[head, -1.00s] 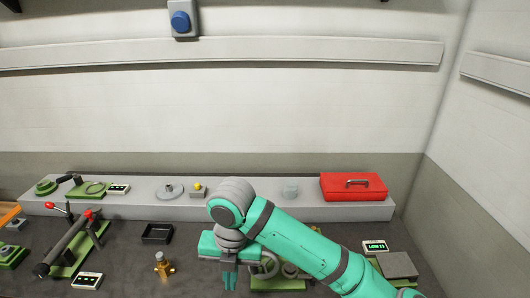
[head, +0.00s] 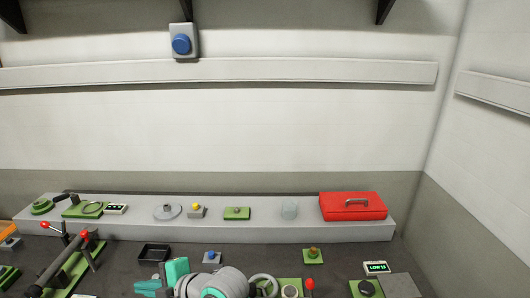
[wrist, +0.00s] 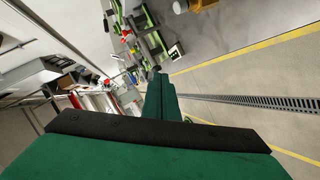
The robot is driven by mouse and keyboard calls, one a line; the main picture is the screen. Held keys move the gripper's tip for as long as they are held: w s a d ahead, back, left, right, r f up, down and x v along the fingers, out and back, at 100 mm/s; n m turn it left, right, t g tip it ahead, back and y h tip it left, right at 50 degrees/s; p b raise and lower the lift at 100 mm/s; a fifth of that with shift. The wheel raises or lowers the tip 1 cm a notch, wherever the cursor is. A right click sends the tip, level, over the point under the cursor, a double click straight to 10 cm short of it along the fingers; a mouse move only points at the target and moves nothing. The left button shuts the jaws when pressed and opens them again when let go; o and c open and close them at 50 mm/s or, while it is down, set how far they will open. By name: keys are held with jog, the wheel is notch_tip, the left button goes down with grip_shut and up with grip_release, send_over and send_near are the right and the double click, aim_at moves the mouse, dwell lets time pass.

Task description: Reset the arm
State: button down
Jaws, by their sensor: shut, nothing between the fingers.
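My gripper (head: 148,288) is at the bottom of the head view, left of centre, with its teal fingers pointing left. It is shut and empty. My arm is folded low, with its grey and teal joints at the bottom edge hiding part of the bench. In the wrist view the green fingers (wrist: 160,98) lie together, tilted over the floor and room, and touch nothing that I can see.
A black tray (head: 153,253) lies behind my gripper. A green fixture with a dark tube (head: 55,270) stands to its left. A raised grey ledge (head: 270,232) along the wall carries a red case (head: 352,208). A small display (head: 377,267) stands right.

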jog(key=s+d+f+m+t+h, duration=0.5)
jog(key=d+f+m, duration=0.35)
jog(key=m, duration=0.35)
jog(key=s+d+f+m+t+h, duration=0.3)
jog(key=s+d+f+m+t, duration=0.5)
jog(key=m, duration=0.5)
jog(key=s+d+f+g+h, duration=0.1)
jog(key=s+d+h, duration=0.1)
jog(key=s+d, duration=0.4)
jog(key=s+d+f+m+h, duration=0.1)
jog(key=s+d, duration=0.5)
jog(key=s, duration=0.7)
jog(key=shift+s+d+g+h, duration=0.25)
jog(key=shift+s+g+h, duration=0.15)
jog(key=shift+h, duration=0.2)
